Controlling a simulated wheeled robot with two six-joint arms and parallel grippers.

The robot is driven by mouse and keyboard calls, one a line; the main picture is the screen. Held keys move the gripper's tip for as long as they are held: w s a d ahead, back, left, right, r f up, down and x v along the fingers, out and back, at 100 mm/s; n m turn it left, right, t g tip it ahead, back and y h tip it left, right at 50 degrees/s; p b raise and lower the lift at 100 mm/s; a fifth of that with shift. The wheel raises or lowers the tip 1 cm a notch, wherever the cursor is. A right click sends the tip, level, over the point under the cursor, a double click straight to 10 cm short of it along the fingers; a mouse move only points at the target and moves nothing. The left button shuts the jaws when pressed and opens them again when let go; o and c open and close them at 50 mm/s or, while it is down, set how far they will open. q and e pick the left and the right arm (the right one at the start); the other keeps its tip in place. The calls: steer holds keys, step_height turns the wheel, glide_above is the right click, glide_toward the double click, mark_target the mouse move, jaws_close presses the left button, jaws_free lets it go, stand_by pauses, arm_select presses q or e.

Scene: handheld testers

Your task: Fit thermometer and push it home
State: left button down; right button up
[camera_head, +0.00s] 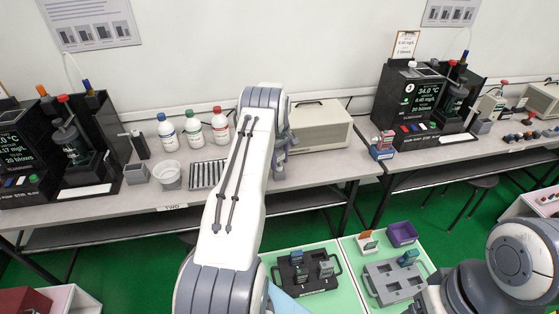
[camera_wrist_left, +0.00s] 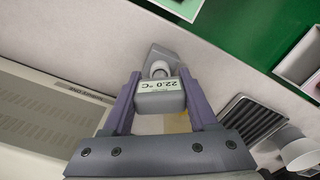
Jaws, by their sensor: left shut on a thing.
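My left gripper (camera_wrist_left: 160,76) is shut on a small grey thermometer (camera_wrist_left: 158,104) whose label reads 22.0 °C. In the left wrist view, a round whitish part (camera_wrist_left: 159,69) shows just beyond the thermometer, against a grey block (camera_wrist_left: 166,57) near the bench edge. I cannot tell whether the thermometer sits in that block or is above it. In the head view, my left gripper (camera_head: 281,150) points down over the bench, partly hidden behind my arm, with a grey piece (camera_head: 279,173) under it. My right gripper is out of view.
A beige box (camera_head: 318,126) stands close behind the left gripper.

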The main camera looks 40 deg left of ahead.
arm_select(q)
steer(key=shift+c, duration=0.5)
jaws_free()
steer(key=shift+r, duration=0.15)
step_height(320, 180, up, 10)
steer(key=shift+r+b, duration=0.15)
steer(key=shift+b, duration=0.75)
